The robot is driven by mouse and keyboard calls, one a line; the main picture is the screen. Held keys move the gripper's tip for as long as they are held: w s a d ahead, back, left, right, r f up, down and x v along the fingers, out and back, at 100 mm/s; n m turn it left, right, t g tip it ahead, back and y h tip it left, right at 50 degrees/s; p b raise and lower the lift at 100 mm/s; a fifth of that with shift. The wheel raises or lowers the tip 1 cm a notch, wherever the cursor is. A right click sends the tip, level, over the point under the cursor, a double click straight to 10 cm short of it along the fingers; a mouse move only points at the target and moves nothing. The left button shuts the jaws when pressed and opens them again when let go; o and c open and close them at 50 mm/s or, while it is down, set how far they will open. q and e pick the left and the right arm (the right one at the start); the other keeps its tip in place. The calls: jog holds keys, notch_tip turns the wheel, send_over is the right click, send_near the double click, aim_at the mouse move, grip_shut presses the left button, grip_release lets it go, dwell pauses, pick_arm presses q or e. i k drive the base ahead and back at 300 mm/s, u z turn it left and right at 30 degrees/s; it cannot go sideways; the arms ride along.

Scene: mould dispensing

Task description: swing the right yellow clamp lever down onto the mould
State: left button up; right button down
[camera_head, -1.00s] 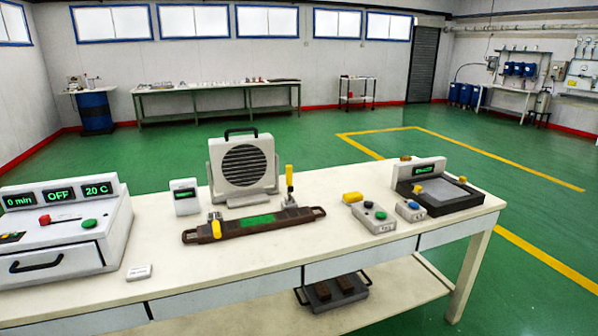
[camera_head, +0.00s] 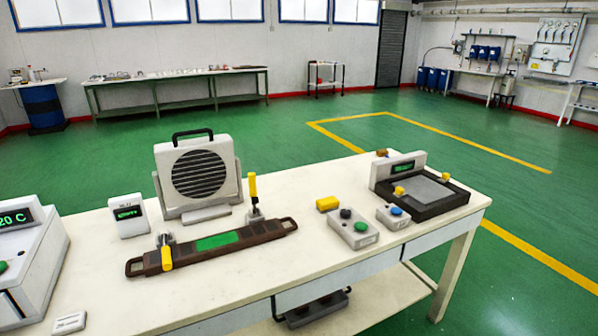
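The mould (camera_head: 190,258) is a long brown bar with a handle at each end and a green patch (camera_head: 215,241) on top. It lies slantwise on the white table. The right yellow clamp lever (camera_head: 253,186) stands upright on its metal clamp (camera_head: 256,214), at the back edge of the mould near its right end. The left yellow clamp lever (camera_head: 167,258) lies down across the mould's left part, toward the front. Neither of my grippers shows in the head view.
A grey fan unit (camera_head: 197,173) stands behind the mould, left of the upright lever. A small display box (camera_head: 128,215) stands left of it. A button box (camera_head: 353,232), a yellow block (camera_head: 327,203) and a dark-framed scale (camera_head: 425,193) are to the right. The table front (camera_head: 200,305) is clear.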

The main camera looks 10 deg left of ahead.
aim_at(252, 181)
jog(key=u, duration=0.2)
jog(key=i, duration=0.9)
jog(key=u, duration=0.65)
